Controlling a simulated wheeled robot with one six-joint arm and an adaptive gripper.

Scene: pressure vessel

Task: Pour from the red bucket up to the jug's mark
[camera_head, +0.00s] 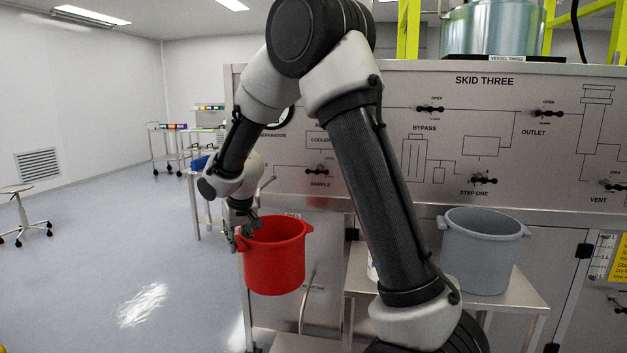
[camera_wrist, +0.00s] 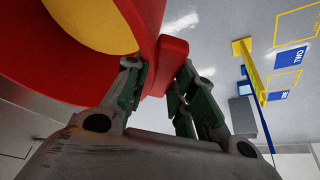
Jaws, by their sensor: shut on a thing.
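The red bucket (camera_head: 275,262) hangs in the air in front of the skid's left part, roughly upright in the head view. My gripper (camera_head: 245,228) is at its left rim, shut on a side lug of the bucket. In the wrist view my gripper (camera_wrist: 158,88) has its fingers on either side of the red lug (camera_wrist: 170,58), and a yellow surface (camera_wrist: 92,22) shows inside the red bucket (camera_wrist: 40,65). I cannot make out the jug for certain; a small whitish thing behind my arm is mostly hidden.
A grey bucket (camera_head: 482,258) stands on a steel table (camera_head: 525,293) at the right. The skid panel (camera_head: 455,80) with valve handles stands behind. A litre scale (camera_head: 604,256) shows at the right edge. A stool (camera_head: 20,208) stands far left; the left floor is open.

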